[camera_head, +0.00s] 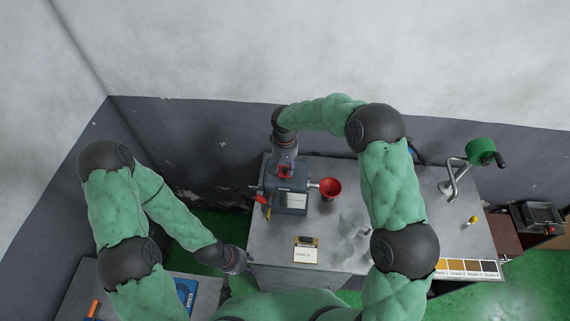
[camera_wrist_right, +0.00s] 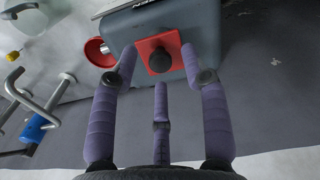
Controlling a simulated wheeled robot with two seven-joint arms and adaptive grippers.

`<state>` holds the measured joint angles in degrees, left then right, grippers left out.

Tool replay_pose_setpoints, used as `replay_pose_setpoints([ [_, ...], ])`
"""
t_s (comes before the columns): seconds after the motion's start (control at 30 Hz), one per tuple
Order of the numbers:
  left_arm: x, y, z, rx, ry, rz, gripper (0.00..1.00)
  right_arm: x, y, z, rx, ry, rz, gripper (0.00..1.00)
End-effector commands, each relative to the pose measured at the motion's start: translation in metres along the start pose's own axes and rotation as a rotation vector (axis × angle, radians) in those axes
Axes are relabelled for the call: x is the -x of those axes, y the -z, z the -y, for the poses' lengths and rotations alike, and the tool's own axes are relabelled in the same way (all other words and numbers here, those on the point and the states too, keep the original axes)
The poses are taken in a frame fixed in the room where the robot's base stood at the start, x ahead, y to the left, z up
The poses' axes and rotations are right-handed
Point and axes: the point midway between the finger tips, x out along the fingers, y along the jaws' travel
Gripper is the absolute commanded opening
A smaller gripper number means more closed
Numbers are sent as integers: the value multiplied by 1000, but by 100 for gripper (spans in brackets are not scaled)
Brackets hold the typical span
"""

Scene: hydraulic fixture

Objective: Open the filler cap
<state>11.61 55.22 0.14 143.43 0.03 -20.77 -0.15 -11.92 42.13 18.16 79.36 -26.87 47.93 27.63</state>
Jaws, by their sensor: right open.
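The filler cap (camera_wrist_right: 159,60) is a black round knob on a red square plate (camera_wrist_right: 172,42) on top of the grey hydraulic box (camera_head: 288,203). In the right wrist view it lies just beyond and between the spread fingers of my right gripper (camera_wrist_right: 160,75), which is open and apparently empty. In the head view my right gripper (camera_head: 285,164) is over the box top and partly hides the red plate. Whether a finger touches the cap cannot be told. My left gripper (camera_head: 236,262) hangs low by the table's left front edge; its fingers are not clear.
A red funnel (camera_head: 330,188) is at the box's right side, and a red handle (camera_head: 262,200) at its left. Clear jugs (camera_head: 350,226) and a clipboard (camera_head: 306,249) are on the table (camera_head: 270,262).

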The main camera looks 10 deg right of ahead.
Motion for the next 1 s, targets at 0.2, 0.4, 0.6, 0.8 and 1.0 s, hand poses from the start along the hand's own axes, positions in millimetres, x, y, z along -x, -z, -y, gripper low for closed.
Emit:
replay_pose_setpoints([
  [0.2, 1, 0, 0, 0, 0, 0, 40, -6, 0, 0, 0, 0, 0, 46],
  [0.4, 1, 0, 0, 0, 0, 0, 40, -6, 0, 0, 0, 0, 0, 38],
  [0.6, 1, 0, 0, 0, 0, 0, 40, -6, 0, 0, 0, 0, 0, 0],
  [0.8, 2, 0, 0, 0, 0, 0, 40, -6, 0, 0, -1, 2, 8, 0],
  [1.0, 4, 0, -1, 0, 0, 0, 40, -3, 3, -1, -2, 16, 61, 0],
])
